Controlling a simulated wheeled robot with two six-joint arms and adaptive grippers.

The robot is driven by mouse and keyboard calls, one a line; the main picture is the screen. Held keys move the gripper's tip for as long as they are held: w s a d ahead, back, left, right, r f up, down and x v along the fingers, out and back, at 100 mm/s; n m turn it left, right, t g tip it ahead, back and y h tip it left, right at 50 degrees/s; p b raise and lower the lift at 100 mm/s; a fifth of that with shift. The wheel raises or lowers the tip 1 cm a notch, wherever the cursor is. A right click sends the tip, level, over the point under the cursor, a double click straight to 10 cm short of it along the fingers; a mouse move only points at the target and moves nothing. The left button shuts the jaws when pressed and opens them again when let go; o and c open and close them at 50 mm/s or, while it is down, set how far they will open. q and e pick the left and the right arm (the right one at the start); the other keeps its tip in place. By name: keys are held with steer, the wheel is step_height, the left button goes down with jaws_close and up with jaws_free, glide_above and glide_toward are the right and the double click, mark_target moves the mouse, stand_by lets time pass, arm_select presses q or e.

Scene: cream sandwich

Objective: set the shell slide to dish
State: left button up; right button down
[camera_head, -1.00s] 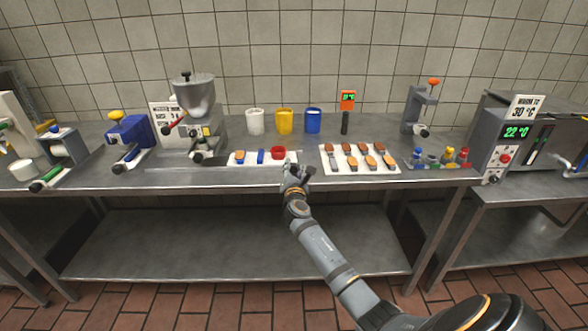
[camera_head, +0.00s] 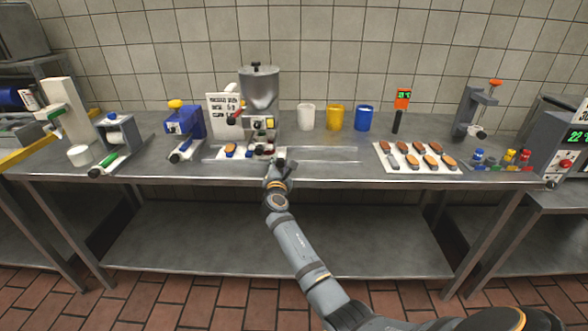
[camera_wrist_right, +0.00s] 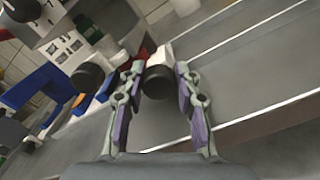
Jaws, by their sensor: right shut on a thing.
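The shell slide (camera_head: 243,155) is a white strip on the steel rails, under the hopper machine (camera_head: 259,112). It carries an orange-brown and blue piece at its left and a red part (camera_head: 265,147) near the machine's outlet; the red part's exact seat under the outlet is partly hidden. My right gripper (camera_head: 279,166) is at the slide's right end. In the right wrist view its fingers (camera_wrist_right: 158,98) are closed around a dark round knob (camera_wrist_right: 157,83) in front of a white block (camera_wrist_right: 160,56). My left gripper is not in view.
The rails (camera_head: 325,154) are bare to the right. White (camera_head: 306,117), yellow (camera_head: 335,117) and blue (camera_head: 364,119) cups stand behind. A white tray of brown-topped pieces (camera_head: 391,166) lies right; a blue machine (camera_head: 184,124) stands left.

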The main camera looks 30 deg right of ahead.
steer(key=shift+w+a+b, duration=0.3)
steer(key=shift+w+a, duration=0.25)
steer(key=shift+a, duration=0.35)
steer(key=shift+w+a, duration=0.15)
steer(key=shift+a, duration=0.1)
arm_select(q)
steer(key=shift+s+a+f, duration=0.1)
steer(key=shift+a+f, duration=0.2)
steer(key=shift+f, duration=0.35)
arm_select(e)
steer(key=shift+a+r, duration=0.1)
steer(key=c, duration=1.4)
jaws_free()
steer(key=shift+o, duration=0.5)
steer(key=shift+w+a, duration=0.15)
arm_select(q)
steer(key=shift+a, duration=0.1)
